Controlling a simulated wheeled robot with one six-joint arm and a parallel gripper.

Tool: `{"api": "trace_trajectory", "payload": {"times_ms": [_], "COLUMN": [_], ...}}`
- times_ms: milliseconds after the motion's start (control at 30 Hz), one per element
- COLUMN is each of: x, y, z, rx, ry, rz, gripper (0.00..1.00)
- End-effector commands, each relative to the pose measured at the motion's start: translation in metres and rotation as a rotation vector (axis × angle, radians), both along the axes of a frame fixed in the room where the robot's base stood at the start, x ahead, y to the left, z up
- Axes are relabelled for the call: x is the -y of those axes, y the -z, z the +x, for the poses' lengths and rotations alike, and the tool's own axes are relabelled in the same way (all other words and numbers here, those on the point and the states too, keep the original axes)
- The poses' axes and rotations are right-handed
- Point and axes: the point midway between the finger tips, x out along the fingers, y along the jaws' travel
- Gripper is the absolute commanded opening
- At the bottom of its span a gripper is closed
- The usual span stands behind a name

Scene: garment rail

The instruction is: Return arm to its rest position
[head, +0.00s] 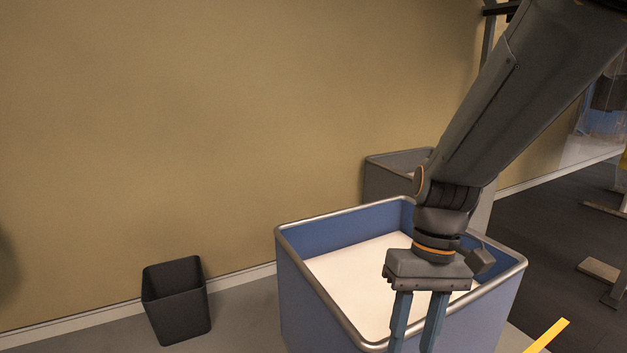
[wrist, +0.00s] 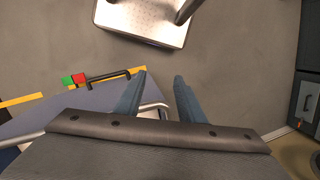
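My gripper (head: 412,343) points down in front of the blue bin (head: 312,282) in the head view. Its two blue-grey fingers stand apart with a clear gap and nothing between them. The lower finger ends run to the bottom edge of that view. In the wrist view, my gripper (wrist: 159,78) also has its fingers parted over bare grey floor, beside the bin's wall. My arm comes down from the upper right, bent at the wrist. No garment shows in the fingers.
The blue bin has a pale inside. A grey bin (head: 385,180) stands behind it by the wall. A small black bin (head: 177,300) stands at left on open floor. A yellow floor stripe (head: 546,336) lies at right. A pale platform (wrist: 140,22) shows in the wrist view.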

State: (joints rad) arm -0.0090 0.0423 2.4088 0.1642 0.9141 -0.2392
Motion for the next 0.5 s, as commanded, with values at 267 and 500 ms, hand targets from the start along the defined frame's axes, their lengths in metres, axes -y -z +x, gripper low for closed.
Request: {"api": "trace_trajectory", "payload": {"times_ms": [267,500], "x": [-0.032,-0.049], "y": [-0.024,-0.036], "z": [-0.023,-0.038], "rx": [0.134,0.218], "ry": [-0.049,-0.071], "rz": [-0.050,-0.062], "gripper": [0.36,0.36]}}
